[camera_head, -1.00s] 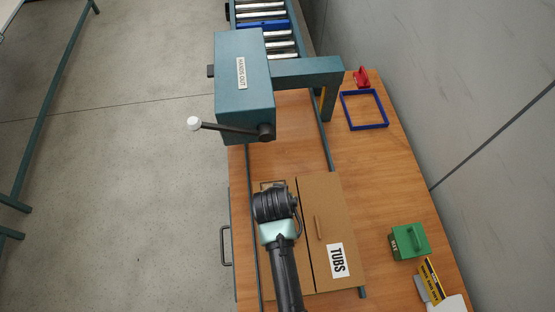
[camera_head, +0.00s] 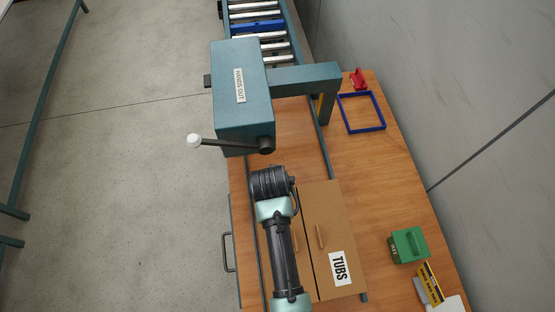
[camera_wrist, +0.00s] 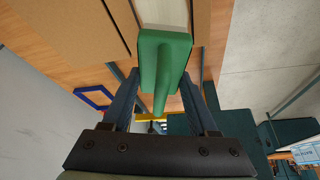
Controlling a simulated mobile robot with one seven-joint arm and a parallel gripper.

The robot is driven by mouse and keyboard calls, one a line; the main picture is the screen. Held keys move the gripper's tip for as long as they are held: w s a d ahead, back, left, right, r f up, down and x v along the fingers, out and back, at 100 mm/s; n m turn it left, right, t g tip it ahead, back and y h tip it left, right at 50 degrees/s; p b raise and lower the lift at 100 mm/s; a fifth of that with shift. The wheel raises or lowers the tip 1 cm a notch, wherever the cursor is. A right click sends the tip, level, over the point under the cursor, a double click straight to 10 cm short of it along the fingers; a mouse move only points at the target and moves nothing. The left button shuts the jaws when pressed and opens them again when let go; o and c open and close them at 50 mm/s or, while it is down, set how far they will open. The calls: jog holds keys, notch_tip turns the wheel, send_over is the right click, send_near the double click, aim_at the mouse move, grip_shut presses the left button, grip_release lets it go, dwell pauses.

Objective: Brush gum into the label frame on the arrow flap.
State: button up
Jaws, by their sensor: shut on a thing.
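My gripper (camera_wrist: 160,75) is shut on the handle of a green brush (camera_wrist: 165,55). A pale, cream-coloured part of the brush (camera_wrist: 163,12) points away from the fingers. The cardboard carton (camera_head: 325,215) lies on the wooden bench, with a TUBS label on its right flap. My arm covers most of its left flap in the head view, so the label frame and arrow cannot be seen. The brush is hidden in the head view. In the wrist view cardboard (camera_wrist: 75,30) shows beside the brush; whether they touch cannot be told.
A teal press housing (camera_head: 241,85) marked HANDS OUT, with a lever, stands beyond the carton. A blue square frame (camera_head: 361,112) and a red item (camera_head: 357,79) lie at the back right. A green block (camera_head: 409,245) and a yellow-black sign (camera_head: 430,282) stand at the right.

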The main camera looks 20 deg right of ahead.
jog(key=r+p, duration=0.2)
jog(key=r, duration=0.1)
jog(key=shift+w+r, duration=0.2)
jog(key=shift+s+r+p, duration=0.15)
jog(key=shift+r+p, duration=0.45)
jog(key=shift+p, duration=0.05)
jog(key=shift+f, duration=0.1)
